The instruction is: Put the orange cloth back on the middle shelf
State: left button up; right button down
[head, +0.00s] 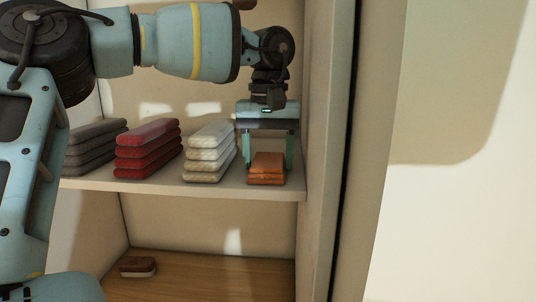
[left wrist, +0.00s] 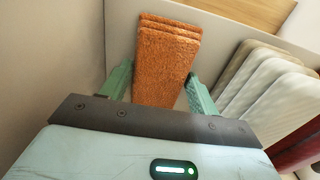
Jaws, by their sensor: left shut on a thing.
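The orange cloth (head: 266,171) is folded and lies in a small stack of orange layers at the right end of the middle shelf (head: 215,189). My left gripper (head: 269,158) reaches down from above, one finger on each side of the orange stack, shut on the orange cloth. In the left wrist view the orange cloth (left wrist: 166,62) lies between the two green fingers (left wrist: 158,75). I cannot tell how many layers are held. My right gripper is not in view.
Folded stacks of white (head: 210,153), red (head: 147,150) and grey (head: 92,147) cloth stand in a row left of the orange one. The cabinet's side wall (head: 318,120) is close on the right. A brown and white brush-like object (head: 137,267) lies on the wooden lower shelf (head: 215,276).

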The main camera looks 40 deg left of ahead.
aim_at(268, 159)
pick_arm(q)
jog(key=o, duration=0.9)
jog(key=shift+o, duration=0.2)
jog(key=shift+r, duration=0.5)
notch_tip(268, 159, up, 11)
